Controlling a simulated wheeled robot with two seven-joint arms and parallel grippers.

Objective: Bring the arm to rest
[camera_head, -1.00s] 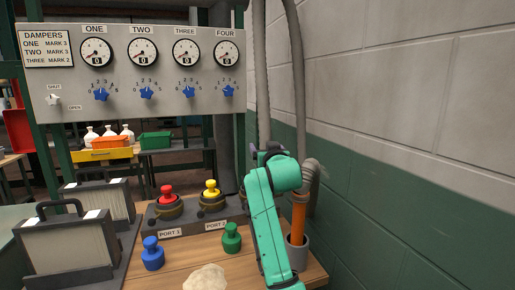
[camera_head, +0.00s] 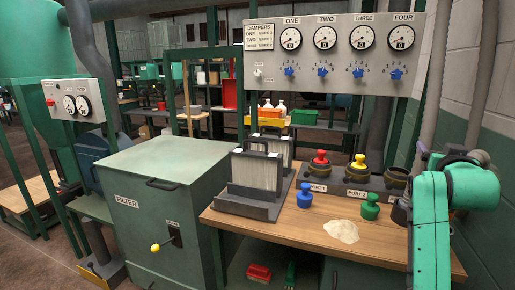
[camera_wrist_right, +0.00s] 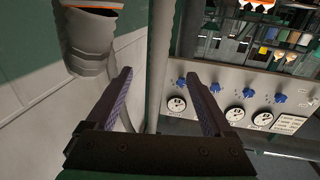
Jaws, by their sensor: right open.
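My right arm (camera_head: 450,200), green, stands at the right of the head view, bent at its elbow, over the right end of the wooden bench (camera_head: 285,230). Its gripper does not show clearly there. In the right wrist view my right gripper (camera_wrist_right: 158,80) is open, with nothing between its two fingers. It hangs in free air beside the wall, and the damper panel (camera_wrist_right: 235,88) appears upside down to its right. My left gripper is not in view.
A grey cylinder (camera_wrist_right: 88,40) with orange in its end is near the left finger. The bench holds a red knob (camera_head: 320,158), a yellow knob (camera_head: 358,161), a blue knob (camera_head: 305,196), a green knob (camera_head: 370,207), a pale powder heap (camera_head: 341,231) and framed filters (camera_head: 255,172). A filter cabinet (camera_head: 150,205) stands left.

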